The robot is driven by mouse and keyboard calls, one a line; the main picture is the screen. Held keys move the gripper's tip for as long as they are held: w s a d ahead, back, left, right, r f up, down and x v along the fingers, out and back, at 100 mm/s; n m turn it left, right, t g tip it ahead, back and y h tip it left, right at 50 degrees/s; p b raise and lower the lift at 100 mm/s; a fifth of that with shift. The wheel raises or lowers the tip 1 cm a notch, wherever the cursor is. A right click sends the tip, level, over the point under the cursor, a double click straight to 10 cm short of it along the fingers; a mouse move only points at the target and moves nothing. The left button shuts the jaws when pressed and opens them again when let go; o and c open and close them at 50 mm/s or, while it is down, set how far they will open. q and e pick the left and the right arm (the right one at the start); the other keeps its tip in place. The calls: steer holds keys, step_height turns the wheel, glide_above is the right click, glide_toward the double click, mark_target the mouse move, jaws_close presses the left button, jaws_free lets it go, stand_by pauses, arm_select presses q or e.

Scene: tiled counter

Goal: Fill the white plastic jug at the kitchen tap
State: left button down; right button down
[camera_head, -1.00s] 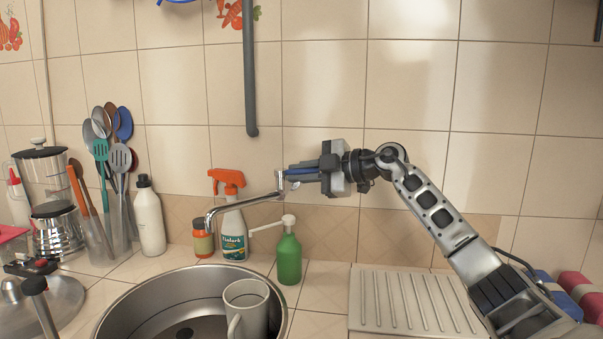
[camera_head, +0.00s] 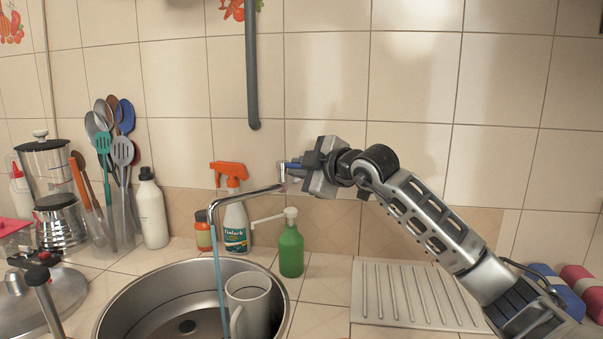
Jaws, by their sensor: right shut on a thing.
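The metal tap spout (camera_head: 238,195) reaches out over the sink. A thin bluish stream of water (camera_head: 219,270) falls from its tip, left of the jug and apart from its opening. My right gripper (camera_head: 291,172) is shut on the tap's handle at the right end of the spout; its fingers partly hide the handle. My left gripper is not in view.
A green soap bottle (camera_head: 291,250), an orange-topped spray bottle (camera_head: 235,225) and a small orange bottle (camera_head: 203,232) stand behind the sink. Utensils (camera_head: 118,160) and a white bottle (camera_head: 152,210) are at left. The ribbed drainboard (camera_head: 415,292) at right is clear.

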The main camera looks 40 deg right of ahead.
stand_by(0.3)
steer(key=c, duration=1.5)
jaws_free()
steer(key=shift+a, duration=0.1)
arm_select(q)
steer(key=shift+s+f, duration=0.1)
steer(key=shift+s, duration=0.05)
arm_select(e)
steer(key=shift+o, duration=0.2)
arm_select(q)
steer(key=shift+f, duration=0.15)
arm_select(e)
steer(key=shift+s, duration=0.1)
